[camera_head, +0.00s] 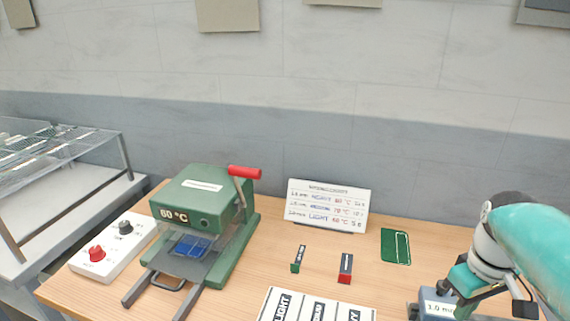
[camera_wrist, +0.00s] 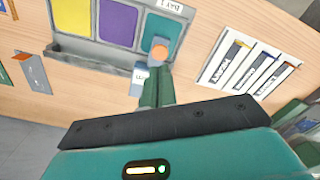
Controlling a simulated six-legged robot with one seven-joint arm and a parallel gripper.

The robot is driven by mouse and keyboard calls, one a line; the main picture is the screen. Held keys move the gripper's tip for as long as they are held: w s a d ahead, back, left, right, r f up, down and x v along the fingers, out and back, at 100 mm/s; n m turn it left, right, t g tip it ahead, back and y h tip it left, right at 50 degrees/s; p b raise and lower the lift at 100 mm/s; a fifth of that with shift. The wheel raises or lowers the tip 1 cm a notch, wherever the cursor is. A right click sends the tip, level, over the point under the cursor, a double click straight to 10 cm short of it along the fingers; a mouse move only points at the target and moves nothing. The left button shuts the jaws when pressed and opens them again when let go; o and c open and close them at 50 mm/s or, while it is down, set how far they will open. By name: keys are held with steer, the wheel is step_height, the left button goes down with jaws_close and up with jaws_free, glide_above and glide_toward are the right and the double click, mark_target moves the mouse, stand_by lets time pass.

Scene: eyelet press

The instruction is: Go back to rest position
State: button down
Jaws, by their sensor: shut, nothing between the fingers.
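My gripper (camera_head: 462,283) is at the lower right in the head view, at the end of my teal and white arm, close to a grey block labelled "3.0 mm" (camera_head: 437,305). In the wrist view my gripper (camera_wrist: 158,68) has its green fingers together with nothing held. An orange round spot (camera_wrist: 160,51) shows at their tips; I cannot tell if it touches them. A small grey piece with a white label (camera_wrist: 138,78) lies beside the fingers, by the edge of a grey tray (camera_wrist: 90,60) with yellow, purple and green panels.
A green press (camera_head: 200,205) with a red handle stands left on the wooden table, beside a white control box (camera_head: 113,248). A settings card (camera_head: 328,205), small blocks (camera_head: 345,268), a green plate (camera_head: 396,246) and a white labelled board (camera_head: 318,308) occupy the middle.

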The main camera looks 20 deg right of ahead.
steer(key=w+a+r+t, duration=0.1)
steer(key=w+a+t, duration=0.1)
steer(key=a, duration=1)
steer(key=w+a+r+t, duration=0.1)
steer(key=w+a+t, duration=0.2)
steer(key=a, duration=1)
steer(key=shift+w+r+t, duration=0.3)
steer(key=shift+w+r, duration=0.05)
steer(key=shift+w, duration=0.6)
steer(key=shift+d, duration=0.1)
